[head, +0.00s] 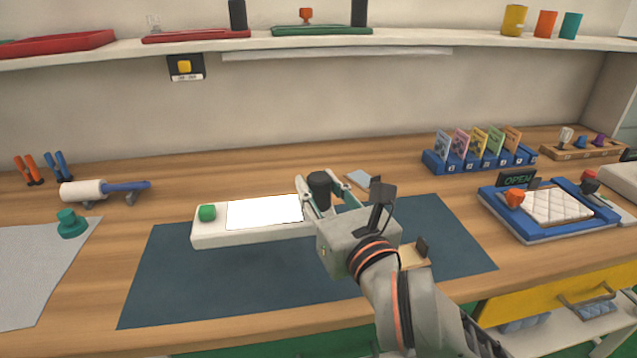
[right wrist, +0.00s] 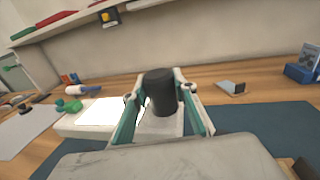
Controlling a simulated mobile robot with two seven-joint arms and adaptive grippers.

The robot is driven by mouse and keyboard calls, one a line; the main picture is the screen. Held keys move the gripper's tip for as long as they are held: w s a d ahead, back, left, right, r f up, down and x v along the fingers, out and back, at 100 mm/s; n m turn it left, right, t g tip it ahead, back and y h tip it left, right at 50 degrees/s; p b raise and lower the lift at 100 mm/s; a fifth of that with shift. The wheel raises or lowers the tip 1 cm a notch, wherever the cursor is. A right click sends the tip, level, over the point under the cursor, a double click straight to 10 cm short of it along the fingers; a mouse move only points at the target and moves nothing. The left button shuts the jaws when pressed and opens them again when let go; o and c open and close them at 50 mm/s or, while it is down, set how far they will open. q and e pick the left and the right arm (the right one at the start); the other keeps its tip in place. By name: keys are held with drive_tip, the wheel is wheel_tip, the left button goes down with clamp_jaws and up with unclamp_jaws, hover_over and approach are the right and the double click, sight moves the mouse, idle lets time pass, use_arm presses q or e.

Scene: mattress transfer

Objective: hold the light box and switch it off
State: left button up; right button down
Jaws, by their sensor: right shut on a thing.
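The light box (head: 210,231) is a long white box on the dark blue mat (head: 200,284). Its panel (head: 264,212) glows bright white, and a round green button (head: 207,212) sits at its left end. A black cylinder (head: 319,180) stands upright at the box's right end. My right gripper (head: 323,192) is shut on this black cylinder. In the right wrist view its two fingers (right wrist: 165,100) flank the cylinder (right wrist: 160,88). The gripper hides much of the box's right end. My left gripper is not in view.
A teal stamp-like piece (head: 72,224) and a white roller with blue handle (head: 84,190) lie to the left. A blue tray (head: 540,236) with a quilted pad and a blue card rack (head: 480,165) stand to the right.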

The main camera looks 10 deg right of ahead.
sight(319, 205)
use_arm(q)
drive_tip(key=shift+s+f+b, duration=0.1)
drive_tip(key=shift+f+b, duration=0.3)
use_arm(e)
drive_tip(key=shift+f, duration=0.65)
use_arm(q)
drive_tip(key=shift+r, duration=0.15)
use_arm(e)
drive_tip(key=shift+f, duration=0.3)
use_arm(q)
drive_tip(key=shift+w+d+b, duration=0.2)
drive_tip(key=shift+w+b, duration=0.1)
drive_tip(key=shift+b, duration=0.25)
use_arm(e)
drive_tip(key=shift+f, duration=0.55)
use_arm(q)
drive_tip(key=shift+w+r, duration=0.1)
use_arm(e)
drive_tip(key=shift+f, duration=0.35)
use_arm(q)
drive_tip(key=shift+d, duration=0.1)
use_arm(e)
drive_tip(key=shift+f, duration=0.1)
use_arm(q)
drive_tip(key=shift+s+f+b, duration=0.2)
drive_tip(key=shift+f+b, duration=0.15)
drive_tip(key=shift+b, duration=0.1)
use_arm(e)
drive_tip(key=shift+f, duration=0.35)
